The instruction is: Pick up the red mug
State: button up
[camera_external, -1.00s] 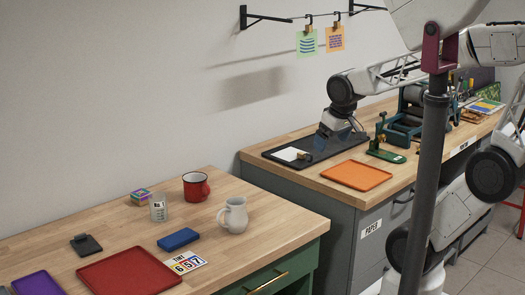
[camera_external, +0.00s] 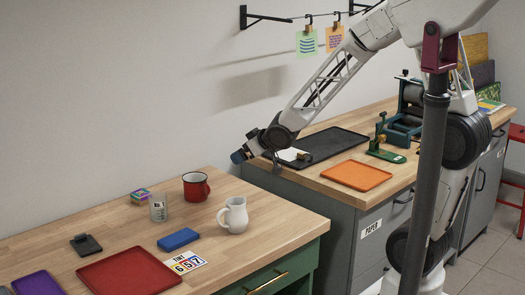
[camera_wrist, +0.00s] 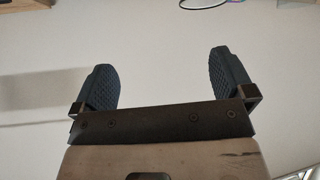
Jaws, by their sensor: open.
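The red mug (camera_external: 196,187) stands upright on the left wooden table, toward its back, with its dark-rimmed opening up and its handle on the right. My gripper (camera_external: 238,156) is in the air up and to the right of the mug, near the gap between the two tables, and apart from the mug. In the wrist view my gripper (camera_wrist: 165,85) has its two dark textured fingers wide apart with nothing between them. The mug does not show in the wrist view, which faces mostly a pale wall.
A white pitcher (camera_external: 233,216) stands right of the mug, and a clear glass (camera_external: 158,208) and a colourful cube (camera_external: 140,196) stand left. A blue block (camera_external: 178,239) and red tray (camera_external: 130,272) lie in front. The other bench holds a black tray (camera_external: 335,143) and orange tray (camera_external: 357,175).

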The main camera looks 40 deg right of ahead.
aim_at(200, 177)
jog(key=w+a+f+n+t+y, duration=0.1)
jog(key=w+a+f+n+y, duration=0.1)
jog(key=w+a+f+y, duration=0.2)
notch_tip(200, 177, down, 4)
jog(key=w+a, duration=0.2)
jog(key=shift+a+r, duration=0.2)
jog(key=shift+a, duration=0.1)
jog(key=shift+x, duration=1.3)
jog(key=shift+x, duration=2.55)
jog(key=shift+r, duration=0.1)
jog(key=shift+c, duration=0.5)
jog(key=c, duration=0.6)
jog(key=shift+r, duration=0.3)
